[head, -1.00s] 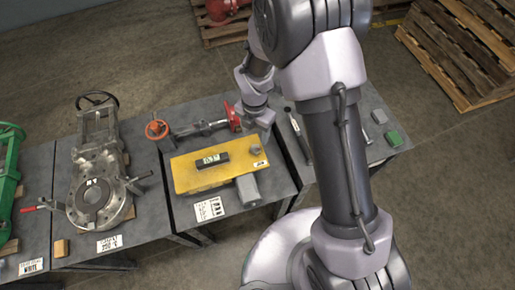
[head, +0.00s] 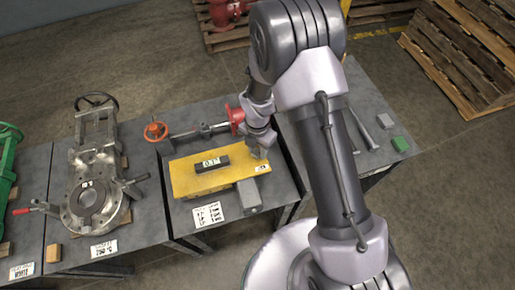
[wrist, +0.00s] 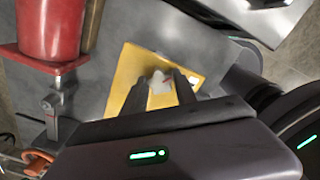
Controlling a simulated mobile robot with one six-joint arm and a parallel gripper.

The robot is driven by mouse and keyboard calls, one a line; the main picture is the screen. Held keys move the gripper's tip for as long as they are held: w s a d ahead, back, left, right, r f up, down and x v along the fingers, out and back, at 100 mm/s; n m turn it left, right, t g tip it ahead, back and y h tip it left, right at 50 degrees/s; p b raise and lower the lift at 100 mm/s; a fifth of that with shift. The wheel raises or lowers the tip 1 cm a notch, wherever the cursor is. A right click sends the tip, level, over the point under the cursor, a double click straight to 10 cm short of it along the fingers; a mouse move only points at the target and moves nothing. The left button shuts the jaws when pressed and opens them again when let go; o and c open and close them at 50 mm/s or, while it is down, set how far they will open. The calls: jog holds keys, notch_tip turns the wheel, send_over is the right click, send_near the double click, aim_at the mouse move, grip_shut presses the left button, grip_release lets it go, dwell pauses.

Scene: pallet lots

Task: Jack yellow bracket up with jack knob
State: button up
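The yellow bracket (head: 195,181), a flat plate with a black labelled block on top, lies on the middle grey table. It also shows in the wrist view (wrist: 125,70). My gripper (head: 261,153) is over the bracket's right end and mostly hides the knob there in the head view. In the wrist view, the pale grey jack knob (wrist: 161,95) appears between the two dark fingers of my gripper (wrist: 160,82). The fingers are apart, one on each side of the knob; I cannot see contact.
A red-flanged pipe fitting with an orange handwheel (head: 155,131) lies behind the bracket. A grey box (head: 249,195) and a white label card (head: 208,214) are in front. A metal gate valve (head: 95,190) stands on the left table. A green block (head: 400,144) lies on the right table.

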grip_shut()
jog(key=shift+m, duration=0.3)
jog(key=m, duration=0.6)
jog(key=shift+m, duration=0.4)
jog(key=m, duration=0.4)
jog(key=shift+s+b, duration=0.15)
jog(key=shift+b, duration=0.15)
jog(key=m, duration=0.4)
jog(key=shift+f+b, duration=0.1)
jog(key=shift+b, duration=0.2)
jog(key=m+b, duration=0.1)
jog(key=m, duration=0.4)
jog(key=shift+s+m, duration=0.1)
jog(key=shift+m, duration=0.2)
jog(key=m+b, duration=0.1)
jog(key=m, duration=0.4)
jog(key=shift+m, duration=0.4)
